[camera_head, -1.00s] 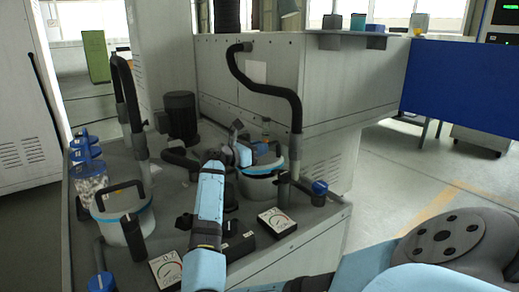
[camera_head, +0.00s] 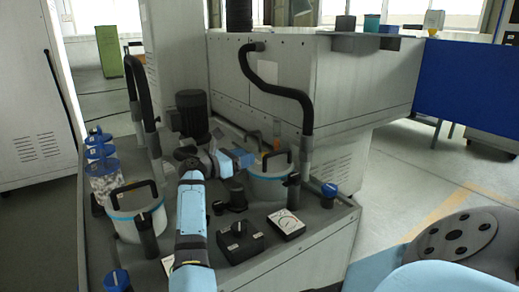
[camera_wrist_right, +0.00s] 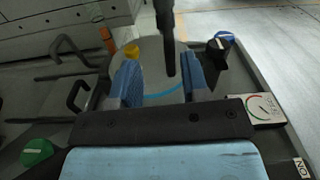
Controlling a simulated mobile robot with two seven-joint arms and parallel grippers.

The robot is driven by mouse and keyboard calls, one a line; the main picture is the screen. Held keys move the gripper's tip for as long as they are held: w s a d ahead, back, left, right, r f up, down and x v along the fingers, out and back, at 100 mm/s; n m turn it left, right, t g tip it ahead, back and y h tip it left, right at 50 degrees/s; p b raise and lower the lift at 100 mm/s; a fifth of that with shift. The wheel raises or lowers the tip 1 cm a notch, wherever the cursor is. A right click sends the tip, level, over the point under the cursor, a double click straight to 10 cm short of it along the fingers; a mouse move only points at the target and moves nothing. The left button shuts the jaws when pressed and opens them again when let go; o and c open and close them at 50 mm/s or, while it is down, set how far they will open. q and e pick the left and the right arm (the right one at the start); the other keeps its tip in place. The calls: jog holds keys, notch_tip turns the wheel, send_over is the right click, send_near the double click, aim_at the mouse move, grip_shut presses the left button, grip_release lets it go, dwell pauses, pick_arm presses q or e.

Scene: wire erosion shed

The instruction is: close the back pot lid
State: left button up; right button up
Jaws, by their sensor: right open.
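The back pot (camera_head: 268,187) is pale with a blue band and stands near the rear of the grey bench. A black arched handle (camera_head: 277,155) rises over its top. I cannot tell whether its lid sits fully flat. My right gripper (camera_head: 253,160) reaches in from the left side of this pot, at its upper rim. In the right wrist view the two blue fingers (camera_wrist_right: 164,80) are apart, with the pale pot top (camera_wrist_right: 150,55) and a dark bar between and beyond them. The gripper holds nothing visible. My left gripper is not in view.
A front pot (camera_head: 133,222) with a handled lid stands at left, beside blue-topped jars (camera_head: 105,172). A black hose (camera_head: 290,92) on a post rises behind the back pot. A blue knob (camera_head: 328,190), a gauge (camera_head: 287,223) and a black switch box (camera_head: 240,240) stand nearby.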

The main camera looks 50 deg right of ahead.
jog(key=shift+v, duration=2)
jog(key=shift+p, duration=0.3)
